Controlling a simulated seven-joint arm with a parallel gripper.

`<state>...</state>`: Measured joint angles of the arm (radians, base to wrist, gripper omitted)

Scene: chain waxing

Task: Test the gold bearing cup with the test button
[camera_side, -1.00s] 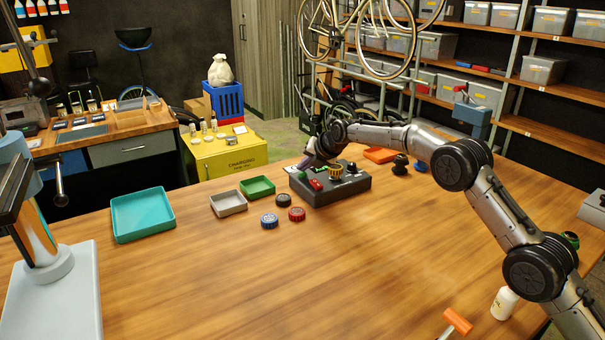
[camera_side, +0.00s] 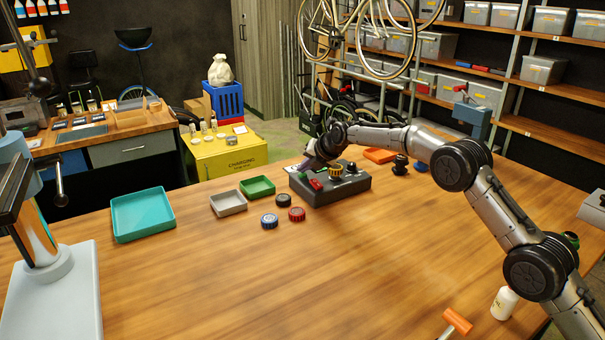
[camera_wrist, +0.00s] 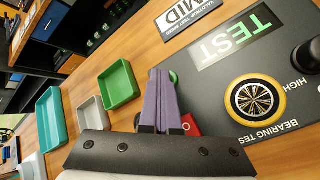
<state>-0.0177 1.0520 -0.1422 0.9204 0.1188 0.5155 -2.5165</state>
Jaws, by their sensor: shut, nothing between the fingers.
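The gold bearing cup (camera_side: 335,171) sits on the dark bearing tester (camera_side: 340,194). In the wrist view the gold cup (camera_wrist: 256,99) shows a spoked face in a gold ring. My gripper (camera_side: 307,164) is shut and empty over the tester's left end. Its purple fingers (camera_wrist: 163,78) lie left of the TEST label (camera_wrist: 236,38) in the wrist view. A round green part (camera_wrist: 174,77), mostly hidden, shows beside the fingertips; whether they touch it I cannot tell. A red part (camera_wrist: 191,125) with a white mark is partly behind the fingers; it also shows in the side view (camera_side: 316,184).
A black knob (camera_side: 352,167) stands on the tester's right. Black (camera_side: 283,200), red (camera_side: 297,214) and blue (camera_side: 269,220) cups lie in front. Green (camera_side: 257,187), grey (camera_side: 228,203) and teal (camera_side: 142,215) trays are to the left.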

